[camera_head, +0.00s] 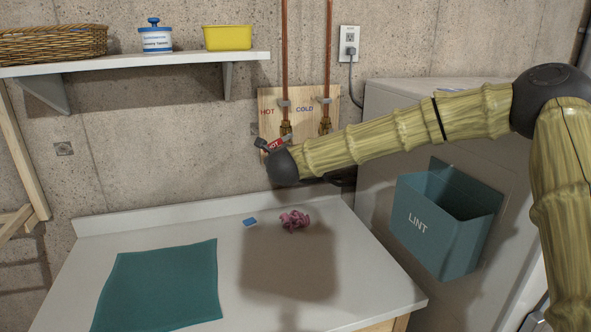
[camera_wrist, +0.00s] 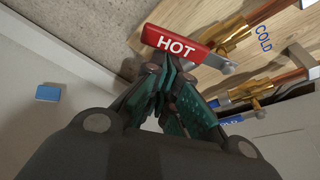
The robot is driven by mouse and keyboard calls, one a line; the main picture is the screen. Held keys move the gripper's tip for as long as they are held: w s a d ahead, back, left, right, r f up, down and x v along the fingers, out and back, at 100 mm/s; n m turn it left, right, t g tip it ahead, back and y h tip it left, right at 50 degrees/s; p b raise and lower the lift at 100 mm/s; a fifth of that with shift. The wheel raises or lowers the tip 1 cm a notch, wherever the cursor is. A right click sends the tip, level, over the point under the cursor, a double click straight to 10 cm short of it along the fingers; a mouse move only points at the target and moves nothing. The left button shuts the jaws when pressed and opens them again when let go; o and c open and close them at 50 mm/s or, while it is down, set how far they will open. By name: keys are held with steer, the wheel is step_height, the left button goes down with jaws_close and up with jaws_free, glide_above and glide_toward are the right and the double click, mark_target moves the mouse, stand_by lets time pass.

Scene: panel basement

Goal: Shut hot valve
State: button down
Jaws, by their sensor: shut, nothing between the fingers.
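The hot valve's red handle (camera_wrist: 176,45), lettered HOT, lies at a slant across the line of its pipe in the wrist view. Its bare metal lever (camera_wrist: 224,67) shows at the right end, by the brass valve body (camera_wrist: 236,34). In the head view the red handle (camera_head: 277,143) shows just above my dark wrist. My gripper (camera_wrist: 158,68) is shut and empty, its fingertips close below the handle's left half. I cannot tell whether they touch it. The valve body is mostly hidden behind my arm in the head view.
The cold valve (camera_wrist: 245,92) with its blue handle is close by on the right. A counter (camera_head: 345,285) below holds a teal cloth (camera_head: 160,285), a blue piece (camera_head: 250,222) and a pink crumpled item (camera_head: 294,220). A LINT bin (camera_head: 430,225) hangs at right. A shelf (camera_head: 130,64) is upper left.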

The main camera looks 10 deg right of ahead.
steer(key=shift+a+r+b, duration=0.85)
steer(key=shift+r+b, duration=0.05)
steer(key=shift+r, duration=0.25)
steer(key=shift+s, duration=0.2)
